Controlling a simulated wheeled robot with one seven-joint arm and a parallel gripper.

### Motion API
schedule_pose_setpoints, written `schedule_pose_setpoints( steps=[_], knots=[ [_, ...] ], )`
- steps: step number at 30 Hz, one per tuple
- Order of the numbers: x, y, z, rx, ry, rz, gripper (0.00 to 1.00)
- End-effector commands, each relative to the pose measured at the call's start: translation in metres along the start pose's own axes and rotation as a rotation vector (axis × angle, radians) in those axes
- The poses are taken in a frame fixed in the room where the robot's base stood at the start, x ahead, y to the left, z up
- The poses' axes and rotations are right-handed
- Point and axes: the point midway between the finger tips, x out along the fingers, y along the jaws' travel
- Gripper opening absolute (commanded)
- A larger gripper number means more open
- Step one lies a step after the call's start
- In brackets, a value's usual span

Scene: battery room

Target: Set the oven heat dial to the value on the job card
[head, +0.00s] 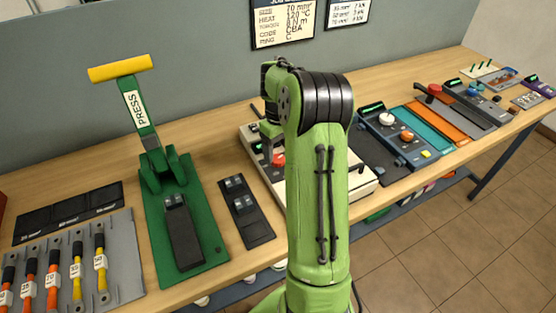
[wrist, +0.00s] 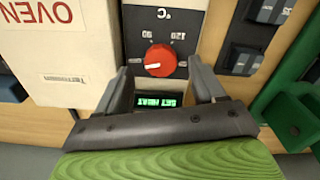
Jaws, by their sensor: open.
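The oven (wrist: 70,50) is a cream box with a dark control panel, seen upside down in the wrist view. Its red heat dial (wrist: 160,58) has a short white mark at its left side in that view. The numbers 90 and 120 and "°C" are printed on the panel. A green-lit display (wrist: 158,100) reads "SET HEAT". My gripper (wrist: 160,72) is open, its fingers on either side of the dial and display; contact cannot be told. In the head view, the dial (head: 278,160) shows beside my arm. The job card (head: 283,22) reads heat 120 °C.
A green press (head: 165,170) with a yellow handle stands left of the oven. A dark tray (head: 246,212) with small parts lies between them. Several cables (head: 77,270) sit at the left. More instrument panels (head: 400,135) line the bench at right.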

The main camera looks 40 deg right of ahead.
Motion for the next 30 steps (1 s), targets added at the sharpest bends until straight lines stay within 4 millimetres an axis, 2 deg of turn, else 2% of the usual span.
schedule_pose_setpoints(
  steps=[1, 5, 14, 25, 30],
  knots=[
    [0.013, -0.001, 0.000, -0.001, -0.002, -0.003, 0.69],
    [0.028, 0.000, 0.000, -0.001, -0.001, -0.001, 0.69],
    [0.031, 0.000, 0.000, -0.001, 0.001, 0.000, 0.69],
    [0.031, 0.000, 0.000, -0.001, 0.001, 0.000, 0.14],
    [0.031, 0.000, 0.000, 0.006, 0.001, 0.000, 0.13]
  ],
)
